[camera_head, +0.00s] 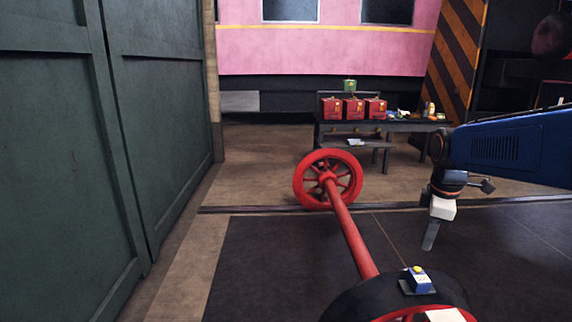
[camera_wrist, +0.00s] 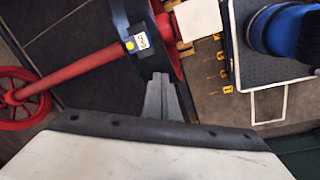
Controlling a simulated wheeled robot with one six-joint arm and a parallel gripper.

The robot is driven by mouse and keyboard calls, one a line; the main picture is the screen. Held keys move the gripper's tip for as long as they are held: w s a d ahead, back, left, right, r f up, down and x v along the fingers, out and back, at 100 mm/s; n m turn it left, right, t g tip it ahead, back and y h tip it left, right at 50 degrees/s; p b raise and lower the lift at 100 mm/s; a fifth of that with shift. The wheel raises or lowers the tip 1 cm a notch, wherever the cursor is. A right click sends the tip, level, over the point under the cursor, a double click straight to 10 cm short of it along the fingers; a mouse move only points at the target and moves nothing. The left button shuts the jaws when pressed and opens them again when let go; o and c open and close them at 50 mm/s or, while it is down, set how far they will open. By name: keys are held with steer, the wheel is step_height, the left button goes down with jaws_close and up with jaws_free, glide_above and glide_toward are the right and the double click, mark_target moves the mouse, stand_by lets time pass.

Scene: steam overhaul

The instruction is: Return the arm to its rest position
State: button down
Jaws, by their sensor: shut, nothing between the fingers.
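My blue arm (camera_head: 510,150) reaches in from the right in the head view. My gripper (camera_head: 430,238) hangs from it, pointing down, to the right of the red axle. In the wrist view my gripper (camera_wrist: 160,82) has its grey fingers together with nothing held. Its tips show over the edge of a dark wheel, but I cannot tell whether they touch it. The head view shows them apart from the wheelset, above the dark floor.
A red wheelset (camera_head: 350,235) lies ahead, with a small blue and yellow device (camera_head: 418,280) on its near end. A table (camera_head: 400,125) with red boxes (camera_head: 354,109) stands behind. A green door (camera_head: 60,150) bounds the left. Dark floor (camera_head: 270,265) is clear left of the axle.

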steer(key=s+a+f+m+t, duration=0.1)
steer(key=s+a+f+m, duration=0.2)
steer(key=s+m, duration=0.3)
steer(key=s+a+f+m+t, duration=0.2)
steer(key=s+m, duration=0.4)
steer(key=s, duration=0.9)
steer(key=shift+a+f+m, duration=0.3)
steer(key=shift+a+f, duration=0.15)
steer(key=shift+a, duration=0.65)
